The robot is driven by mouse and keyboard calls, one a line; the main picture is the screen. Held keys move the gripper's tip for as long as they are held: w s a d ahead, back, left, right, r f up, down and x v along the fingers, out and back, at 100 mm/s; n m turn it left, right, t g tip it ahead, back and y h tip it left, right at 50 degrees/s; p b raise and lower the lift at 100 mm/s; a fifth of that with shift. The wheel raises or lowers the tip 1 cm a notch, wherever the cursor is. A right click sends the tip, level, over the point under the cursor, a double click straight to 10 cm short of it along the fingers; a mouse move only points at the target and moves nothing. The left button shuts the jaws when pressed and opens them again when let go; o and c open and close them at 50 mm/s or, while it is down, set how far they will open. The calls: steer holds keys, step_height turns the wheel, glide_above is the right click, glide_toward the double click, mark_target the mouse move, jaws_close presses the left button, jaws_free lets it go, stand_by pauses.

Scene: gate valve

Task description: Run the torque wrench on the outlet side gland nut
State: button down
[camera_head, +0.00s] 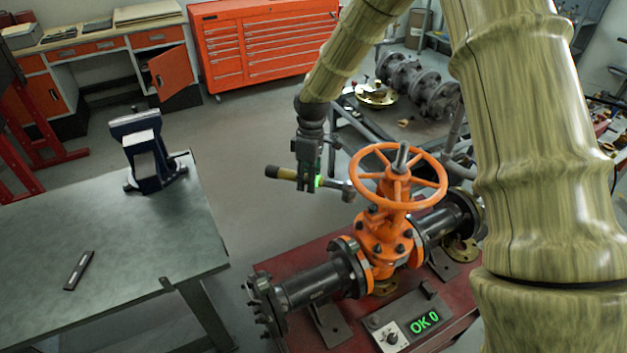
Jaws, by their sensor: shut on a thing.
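The gate valve (385,238) is orange, with a spoked handwheel (391,176) on top and dark flanged pipes on both sides. It stands on a red bench (300,262). My gripper (309,181) is shut on the torque wrench (284,173), left of the handwheel. The wrench has an olive and black handle pointing left, a green light near the gripper and a metal head close to the valve's left side. I cannot tell whether the head touches a gland nut. The gland nuts are too small or hidden to tell apart.
A grey table (120,240) with a blue vise (150,150) and a small level-like bar (79,270) stands left. A red tool cabinet (262,45) is behind.

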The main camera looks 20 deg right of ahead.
mark_target(286, 174)
steer(key=shift+w+a, duration=1.05)
steer(key=shift+a, duration=0.3)
steer(key=shift+w+a, duration=1)
steer(key=shift+a, duration=0.35)
